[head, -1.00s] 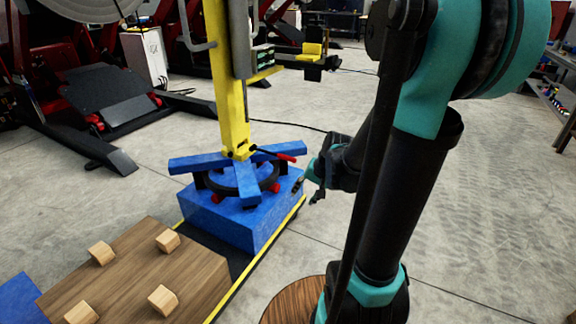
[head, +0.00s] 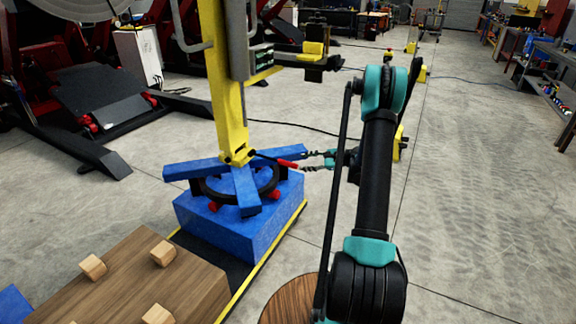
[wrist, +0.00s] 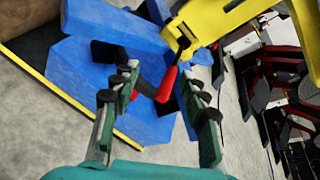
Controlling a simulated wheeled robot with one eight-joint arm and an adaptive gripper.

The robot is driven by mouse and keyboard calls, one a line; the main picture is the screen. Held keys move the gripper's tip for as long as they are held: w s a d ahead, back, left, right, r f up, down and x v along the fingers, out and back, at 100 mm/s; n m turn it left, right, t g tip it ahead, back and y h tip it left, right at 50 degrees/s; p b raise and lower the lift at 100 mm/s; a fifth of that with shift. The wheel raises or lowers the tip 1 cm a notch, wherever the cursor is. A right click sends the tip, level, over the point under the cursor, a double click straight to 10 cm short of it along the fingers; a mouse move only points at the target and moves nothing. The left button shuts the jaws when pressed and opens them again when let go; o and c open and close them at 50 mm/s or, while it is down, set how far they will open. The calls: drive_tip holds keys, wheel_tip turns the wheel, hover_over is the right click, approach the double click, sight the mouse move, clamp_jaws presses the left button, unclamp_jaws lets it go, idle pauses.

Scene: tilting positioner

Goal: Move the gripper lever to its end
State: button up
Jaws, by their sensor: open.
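The lever is a thin black rod with a red handle (head: 287,163), sticking out to the right from the foot of the yellow post (head: 228,95) on the blue positioner base (head: 240,225). My gripper (head: 306,161) is open, just right of the handle's free end. In the wrist view the red handle (wrist: 167,84) shows between and slightly beyond the two fingertips (wrist: 160,80). The fingers appear apart from it; the exact depth gap is hard to tell. Part of the rod is hidden by the handle in the wrist view.
Blue arms (head: 190,170) and a black ring (head: 208,188) with red knobs surround the post's foot. A wooden block with small pegs (head: 163,253) stands at the lower left. A yellow floor stripe (head: 262,255) edges the base. Floor to the right is mostly clear.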

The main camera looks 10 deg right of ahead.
sight(280, 161)
drive_tip(key=w+d+f+m+t+y, duration=0.3)
drive_tip(key=d+f+m, duration=0.2)
drive_tip(key=d+f, duration=0.35)
drive_tip(key=x, duration=1.7)
drive_tip(key=shift+s+a+f, duration=0.15)
drive_tip(key=shift+a+f, duration=0.15)
drive_tip(key=shift+a, duration=0.3)
clamp_jaws()
